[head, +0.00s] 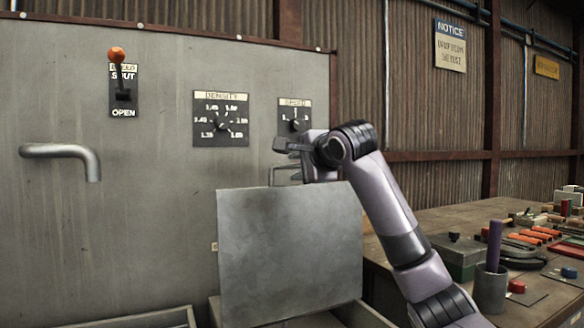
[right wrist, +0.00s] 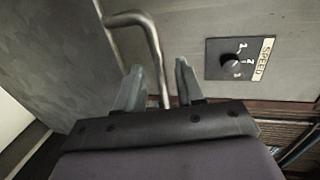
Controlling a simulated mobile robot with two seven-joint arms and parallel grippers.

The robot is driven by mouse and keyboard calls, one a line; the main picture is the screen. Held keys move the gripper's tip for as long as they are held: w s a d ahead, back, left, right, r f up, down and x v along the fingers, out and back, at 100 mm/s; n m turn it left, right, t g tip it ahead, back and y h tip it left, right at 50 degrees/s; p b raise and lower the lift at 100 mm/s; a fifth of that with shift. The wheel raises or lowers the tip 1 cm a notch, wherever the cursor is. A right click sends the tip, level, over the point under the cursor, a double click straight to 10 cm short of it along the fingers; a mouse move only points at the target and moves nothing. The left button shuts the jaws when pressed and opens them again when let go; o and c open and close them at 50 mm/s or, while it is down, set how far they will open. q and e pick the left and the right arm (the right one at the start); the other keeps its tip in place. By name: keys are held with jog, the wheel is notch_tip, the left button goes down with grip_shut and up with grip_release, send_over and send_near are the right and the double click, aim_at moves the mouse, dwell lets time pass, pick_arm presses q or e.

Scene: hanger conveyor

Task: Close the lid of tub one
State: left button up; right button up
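A flat grey metal lid (head: 290,250) stands upright, almost vertical, over a tub (head: 365,314) at the bottom centre of the head view. A bent metal bar (head: 273,177), which looks like the lid's handle, shows just above and behind the lid's top edge. My right gripper (head: 284,146) is above that edge, by the bar. In the right wrist view its two fingers (right wrist: 159,66) are apart, and the bar (right wrist: 152,45) runs down between them. I cannot tell whether they touch it. The lid (right wrist: 45,50) fills the left there. My left gripper is out of view.
A grey panel (head: 160,220) carries a lever (head: 122,75), a density dial (head: 221,120), a speed dial (head: 294,117) and a spout (head: 65,151). Another tub rim (head: 150,319) is at lower left. A cluttered workbench (head: 450,217) with a cup (head: 490,290) stands right of my arm.

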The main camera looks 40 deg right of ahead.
jog(key=shift+x, duration=1.65)
grip_shut()
